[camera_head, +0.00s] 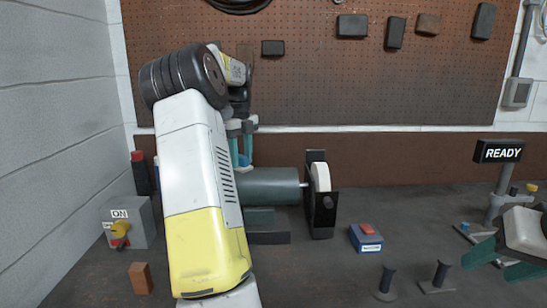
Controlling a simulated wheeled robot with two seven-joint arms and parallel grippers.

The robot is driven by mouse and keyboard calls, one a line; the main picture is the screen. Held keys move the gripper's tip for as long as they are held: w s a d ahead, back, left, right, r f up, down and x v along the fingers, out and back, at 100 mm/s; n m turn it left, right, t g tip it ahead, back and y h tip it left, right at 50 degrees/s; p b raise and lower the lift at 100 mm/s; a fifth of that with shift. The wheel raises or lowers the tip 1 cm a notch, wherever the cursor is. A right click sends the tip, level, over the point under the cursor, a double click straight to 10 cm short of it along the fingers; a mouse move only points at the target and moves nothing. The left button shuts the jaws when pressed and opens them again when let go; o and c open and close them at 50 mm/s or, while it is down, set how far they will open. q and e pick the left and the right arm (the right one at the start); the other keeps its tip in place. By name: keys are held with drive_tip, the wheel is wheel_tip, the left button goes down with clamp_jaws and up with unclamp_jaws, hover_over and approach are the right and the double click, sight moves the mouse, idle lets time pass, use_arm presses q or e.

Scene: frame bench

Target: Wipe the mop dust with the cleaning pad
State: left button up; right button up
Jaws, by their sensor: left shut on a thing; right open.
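A green motor (272,188) stands on the bench with a white mop wheel (321,178) at its right end, partly inside a black guard (320,208). I cannot make out dust on or near it. I cannot identify the held thing, and no cleaning pad shows clearly elsewhere. My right gripper (487,268) is open and empty at the right edge, low over the bench.
A grey switch box (140,232) marked ON and a brown block (141,278) are at the left. A blue box with a red top (366,237) and two dark posts (386,280) stand right of the motor. A READY sign (498,151) is at the far right.

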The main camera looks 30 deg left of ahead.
use_arm(q)
drive_tip(key=shift+s+a+f, duration=0.3)
drive_tip(key=shift+a, duration=0.15)
drive_tip(key=shift+c, duration=0.6)
drive_tip(key=shift+a+r, duration=0.1)
drive_tip(key=shift+r, duration=0.35)
drive_tip(key=shift+w+r, duration=0.1)
drive_tip(key=shift+r, duration=2.6)
drive_tip(key=shift+r, duration=0.1)
drive_tip(key=shift+r, duration=1.3)
drive_tip(key=shift+d+r, duration=0.1)
drive_tip(key=shift+d, duration=0.1)
